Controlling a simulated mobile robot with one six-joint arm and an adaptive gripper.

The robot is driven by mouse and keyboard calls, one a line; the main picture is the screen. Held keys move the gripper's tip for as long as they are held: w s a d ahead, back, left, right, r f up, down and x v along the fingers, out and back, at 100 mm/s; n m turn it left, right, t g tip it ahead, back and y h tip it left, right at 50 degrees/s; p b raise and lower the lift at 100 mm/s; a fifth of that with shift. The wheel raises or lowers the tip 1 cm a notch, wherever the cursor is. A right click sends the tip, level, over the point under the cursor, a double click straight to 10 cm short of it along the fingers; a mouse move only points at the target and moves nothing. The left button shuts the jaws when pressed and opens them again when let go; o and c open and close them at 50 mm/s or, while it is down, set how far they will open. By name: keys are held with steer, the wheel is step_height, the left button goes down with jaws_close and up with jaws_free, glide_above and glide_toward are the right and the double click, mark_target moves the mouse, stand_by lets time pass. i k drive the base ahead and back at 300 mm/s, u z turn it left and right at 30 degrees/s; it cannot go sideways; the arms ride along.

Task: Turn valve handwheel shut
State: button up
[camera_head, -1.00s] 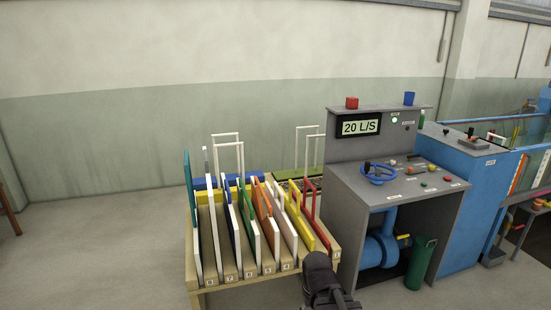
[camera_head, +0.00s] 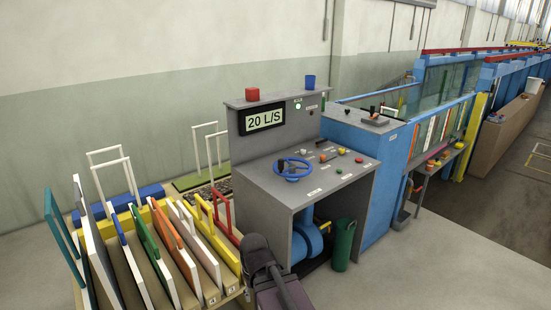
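The blue valve handwheel (camera_head: 292,168) lies on the sloping top of the grey control console (camera_head: 262,188), near its left side. A dark lever or knob stands beside its rim. A dark part of my arm shows at the bottom centre, in front of the console and well short of the handwheel. My gripper's fingers cannot be made out.
A wooden rack (camera_head: 232,298) of coloured framed panels stands left of the console. A green bin (camera_head: 343,246) stands at the console's right foot. A blue cabinet (camera_head: 372,150) adjoins it, with the glass flume (camera_head: 450,75) behind. Floor (camera_head: 430,270) at the lower right is clear.

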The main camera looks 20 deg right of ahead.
mark_target(280, 163)
steer(key=z, duration=0.3)
steer(key=i, duration=1.15)
steer(key=z, duration=0.3)
